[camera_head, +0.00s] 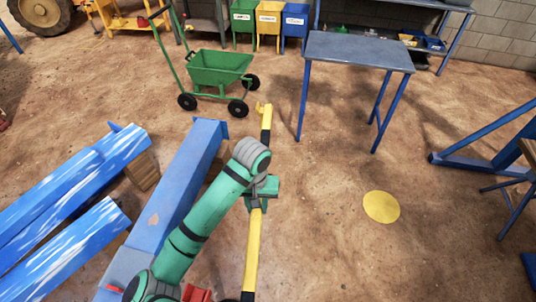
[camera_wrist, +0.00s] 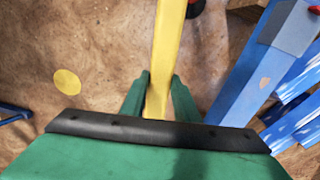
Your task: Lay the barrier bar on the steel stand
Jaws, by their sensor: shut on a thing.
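The barrier bar (camera_head: 252,250) is a long yellow bar with black sections and a hooked yellow far end. My green gripper (camera_head: 260,196) is shut on the bar near its middle. The bar points away from me, up the picture, and its height above the floor is hard to tell. In the wrist view the bar (camera_wrist: 169,35) runs between the two green fingers (camera_wrist: 159,85). The steel stand (camera_head: 355,50), with a flat grey top and blue legs, is beyond and right of my gripper. Its visible top is bare.
A green cart (camera_head: 218,68) stands just beyond the bar's far end. Blue beams (camera_head: 190,170) lie on the left, one close beside my arm. A yellow floor disc (camera_head: 381,207) and open dirt floor are on the right. A blue frame (camera_head: 480,165) stands at the right edge.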

